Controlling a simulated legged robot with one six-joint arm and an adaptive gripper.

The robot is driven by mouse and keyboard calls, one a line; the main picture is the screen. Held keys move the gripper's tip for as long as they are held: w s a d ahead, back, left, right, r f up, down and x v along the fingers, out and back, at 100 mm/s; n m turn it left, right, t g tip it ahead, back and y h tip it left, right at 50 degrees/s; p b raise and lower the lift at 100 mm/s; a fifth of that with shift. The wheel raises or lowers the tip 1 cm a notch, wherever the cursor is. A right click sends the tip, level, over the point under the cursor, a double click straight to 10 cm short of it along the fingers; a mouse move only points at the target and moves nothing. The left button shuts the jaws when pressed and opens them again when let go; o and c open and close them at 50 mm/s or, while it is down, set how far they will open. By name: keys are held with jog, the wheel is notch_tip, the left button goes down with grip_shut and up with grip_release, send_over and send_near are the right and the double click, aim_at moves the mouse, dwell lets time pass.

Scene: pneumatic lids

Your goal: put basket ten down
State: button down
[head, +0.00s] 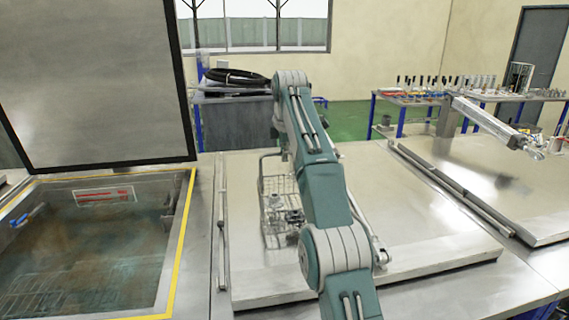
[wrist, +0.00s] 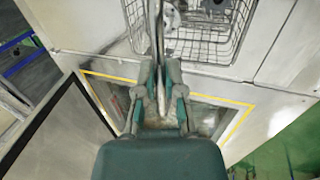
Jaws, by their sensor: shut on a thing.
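The basket (head: 272,190) is a wire basket with metal parts in it. In the head view it shows left of my arm, over the closed steel lid (head: 400,265), partly hidden by the arm. I cannot tell whether its bottom touches the lid. In the wrist view the basket (wrist: 205,52) is at the top, with grey parts inside. My gripper (wrist: 160,88) is shut on the basket's upright handle (wrist: 157,35). The gripper is hidden behind my arm in the head view. No number is readable on the basket.
Left is an open tank (head: 180,255) with a yellow edge and liquid inside; its dark-framed lid (head: 95,80) stands raised. Another closed lid (head: 490,185) lies to the right, with a metal cylinder (head: 490,122) above it. A bench (head: 410,97) with small items stands behind.

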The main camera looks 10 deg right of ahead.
jog(key=shift+s+f, duration=0.1)
jog(key=shift+f, duration=1.25)
jog(key=c, duration=0.7)
grip_release()
jog(key=shift+c, duration=0.2)
jog(key=s+r, duration=0.2)
jog(key=s, duration=0.4)
jog(key=s+r, duration=0.2)
jog(key=s, duration=0.5)
jog(key=shift+s+r, duration=0.3)
jog(key=shift+r, duration=0.05)
jog(key=shift+a, duration=0.1)
